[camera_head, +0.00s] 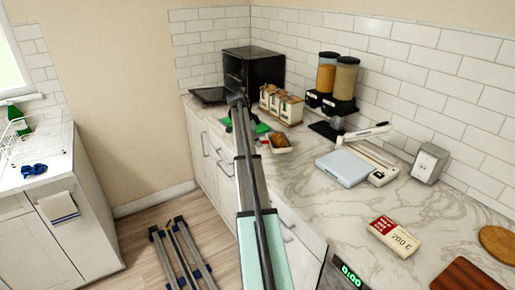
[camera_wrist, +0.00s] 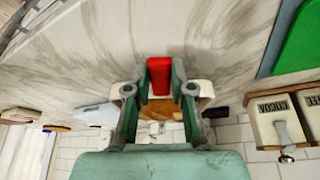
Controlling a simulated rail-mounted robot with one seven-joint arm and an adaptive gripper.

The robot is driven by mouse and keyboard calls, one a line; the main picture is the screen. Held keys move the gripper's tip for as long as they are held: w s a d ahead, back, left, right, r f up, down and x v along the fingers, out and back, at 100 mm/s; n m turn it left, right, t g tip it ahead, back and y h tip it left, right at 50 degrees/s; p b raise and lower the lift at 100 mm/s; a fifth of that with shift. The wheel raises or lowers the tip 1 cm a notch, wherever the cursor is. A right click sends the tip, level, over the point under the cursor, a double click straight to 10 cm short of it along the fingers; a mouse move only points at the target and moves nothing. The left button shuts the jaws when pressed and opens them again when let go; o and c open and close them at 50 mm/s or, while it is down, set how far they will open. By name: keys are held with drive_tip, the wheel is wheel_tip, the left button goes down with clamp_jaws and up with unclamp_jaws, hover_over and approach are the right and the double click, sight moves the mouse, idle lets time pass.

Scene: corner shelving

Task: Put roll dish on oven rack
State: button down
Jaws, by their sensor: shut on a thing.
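The roll dish (camera_head: 281,144) is a small pale dish with brown rolls, standing at or just above the counter in front of the canisters. In the wrist view, my gripper (camera_wrist: 159,80) is shut on a red piece at the dish's near end. The white sides of the dish and the brown rolls (camera_wrist: 156,112) show between and beyond the fingers, which hide much of it. Whether the dish touches the counter I cannot tell. The black oven (camera_head: 253,70) stands in the back corner, with a dark flat panel, apparently its lowered door (camera_head: 208,96), at its left. I cannot make out its rack.
Wooden canisters (camera_head: 281,104) and two dispensers (camera_head: 336,80) stand along the wall. A green board (camera_head: 262,128) lies near the dish. A pale blue scale (camera_head: 343,167), a white tool and a grey box (camera_head: 430,162) are to the right. My arm hides part of the counter.

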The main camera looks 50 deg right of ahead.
drive_tip(key=shift+f+p, duration=0.4)
drive_tip(key=shift+f, duration=1.55)
drive_tip(key=shift+f, duration=0.1)
drive_tip(key=c, duration=1)
unclamp_jaws()
